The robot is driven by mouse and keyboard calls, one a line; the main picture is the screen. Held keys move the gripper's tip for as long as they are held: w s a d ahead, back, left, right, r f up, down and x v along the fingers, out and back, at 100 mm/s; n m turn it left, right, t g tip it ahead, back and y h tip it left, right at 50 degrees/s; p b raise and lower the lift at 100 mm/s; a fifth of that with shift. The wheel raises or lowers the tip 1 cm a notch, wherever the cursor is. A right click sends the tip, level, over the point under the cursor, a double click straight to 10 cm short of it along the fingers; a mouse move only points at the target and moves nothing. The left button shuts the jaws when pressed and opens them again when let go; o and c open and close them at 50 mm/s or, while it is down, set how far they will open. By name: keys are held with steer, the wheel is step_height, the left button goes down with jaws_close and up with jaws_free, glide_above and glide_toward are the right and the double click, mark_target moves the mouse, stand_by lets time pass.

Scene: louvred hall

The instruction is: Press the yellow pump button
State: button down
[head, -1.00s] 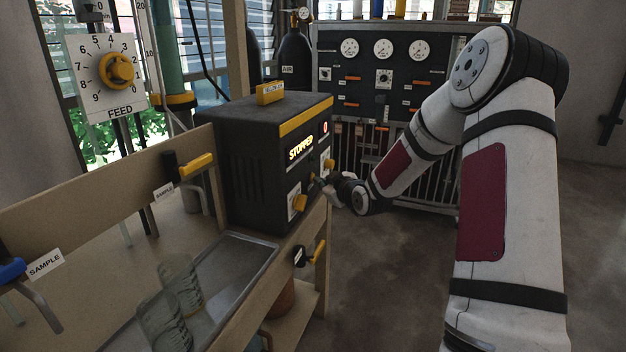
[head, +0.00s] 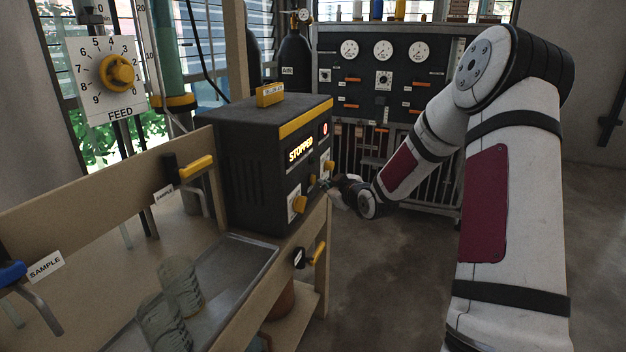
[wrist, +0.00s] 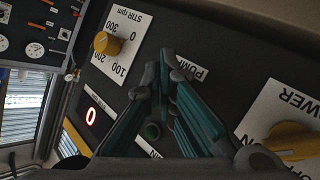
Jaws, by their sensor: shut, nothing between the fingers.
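The dark control box (head: 250,165) stands on the bench, its lit display reading STOPPED (head: 301,149). On its front panel, a small yellow part (head: 312,181), apparently the pump button, sits between two yellow knobs. My gripper (head: 328,183) is just right of it, in front of the panel; the gap is hard to judge. In the wrist view my gripper (wrist: 160,62) is shut and empty, its tips together beside the partly covered PUMP label (wrist: 190,66). The yellow button does not show there; the fingers may hide it.
In the wrist view the STIR knob (wrist: 108,43) is left of the fingertips and the POWER knob (wrist: 290,140) right. A bench tap handle (head: 319,252) sticks out below the box. A gauge panel (head: 385,75) stands behind. Floor right of the bench is clear.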

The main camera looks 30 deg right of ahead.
steer(key=shift+s+d+p, duration=0.4)
steer(key=shift+s+d, duration=0.4)
steer(key=shift+s, duration=0.25)
steer(key=shift+s+d+p, duration=0.35)
steer(key=shift+s+d, duration=0.45)
steer(key=shift+s, duration=0.25)
